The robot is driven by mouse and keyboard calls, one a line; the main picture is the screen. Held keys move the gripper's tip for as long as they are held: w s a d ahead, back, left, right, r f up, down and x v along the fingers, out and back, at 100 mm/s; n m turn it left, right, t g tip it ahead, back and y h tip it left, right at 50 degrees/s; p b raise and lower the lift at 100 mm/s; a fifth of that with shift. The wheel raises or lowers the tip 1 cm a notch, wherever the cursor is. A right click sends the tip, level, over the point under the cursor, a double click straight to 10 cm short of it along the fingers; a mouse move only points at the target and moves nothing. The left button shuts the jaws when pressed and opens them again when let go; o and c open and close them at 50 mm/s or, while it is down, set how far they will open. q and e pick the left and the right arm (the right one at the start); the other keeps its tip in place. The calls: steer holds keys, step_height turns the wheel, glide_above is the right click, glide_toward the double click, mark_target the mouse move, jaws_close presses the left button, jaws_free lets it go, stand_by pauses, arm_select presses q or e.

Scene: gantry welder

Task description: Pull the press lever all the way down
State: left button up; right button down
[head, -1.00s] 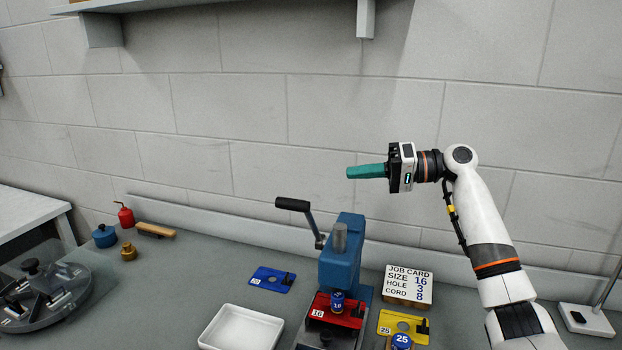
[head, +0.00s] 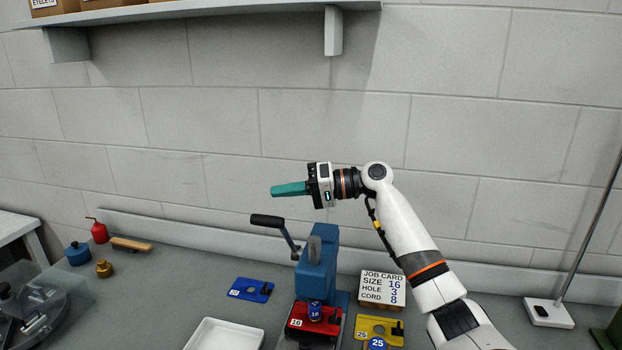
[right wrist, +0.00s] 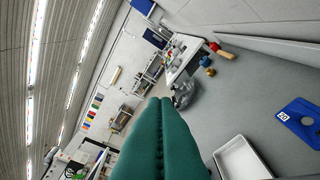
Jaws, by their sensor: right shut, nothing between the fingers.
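The blue press (head: 316,272) stands on the bench. Its lever (head: 286,236) rises up and to the left, with a black grip (head: 267,221) at its raised end. A red plate marked 16 (head: 300,322) and a blue die sit in the press's base. My right gripper (head: 273,191) has green fingers, is shut and empty, and points left above the lever grip, apart from it. The green fingers also fill the lower middle of the right wrist view (right wrist: 160,105). The lever is not seen in the right wrist view. My left gripper is not in view.
A white tray (head: 228,335) lies left of the press, with a blue plate (head: 250,289) behind it. A job card (head: 383,289) and a yellow plate (head: 379,328) are to the right. A red oil can (head: 98,231) stands far left. A shelf (head: 200,11) hangs above.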

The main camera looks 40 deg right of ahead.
steer(key=shift+s+a+f+p, duration=0.55)
steer(key=shift+s+a+f, duration=0.6)
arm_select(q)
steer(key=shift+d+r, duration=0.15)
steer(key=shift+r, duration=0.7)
